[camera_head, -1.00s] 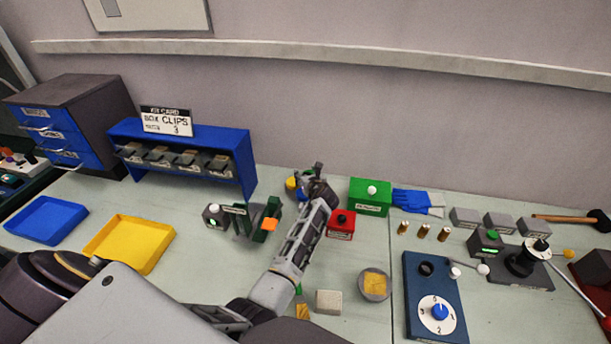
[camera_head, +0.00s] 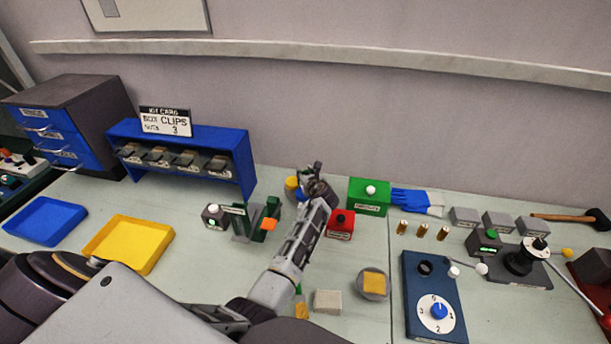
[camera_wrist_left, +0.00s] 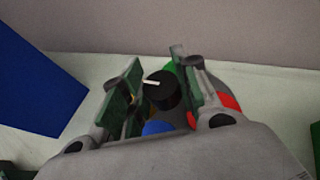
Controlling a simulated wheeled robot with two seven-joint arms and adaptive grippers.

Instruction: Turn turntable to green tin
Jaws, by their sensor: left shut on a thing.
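My left gripper (camera_head: 315,180) reaches over the turntable behind the red box, its arm hiding much of it in the head view. In the left wrist view, its fingers (camera_wrist_left: 161,92) are shut on the turntable's black knob (camera_wrist_left: 161,90), which has a white pointer line. Around the knob, a green tin (camera_wrist_left: 170,68) shows partly beyond it, a red tin (camera_wrist_left: 229,103) to the right, a blue tin (camera_wrist_left: 157,128) on the near side and a yellow tin partly behind the left finger. The yellow tin (camera_head: 291,183) also shows left of the gripper in the head view. My right gripper is not in view.
A blue shelf (camera_head: 246,165) and a yellow tray (camera_head: 128,243) lie farther left.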

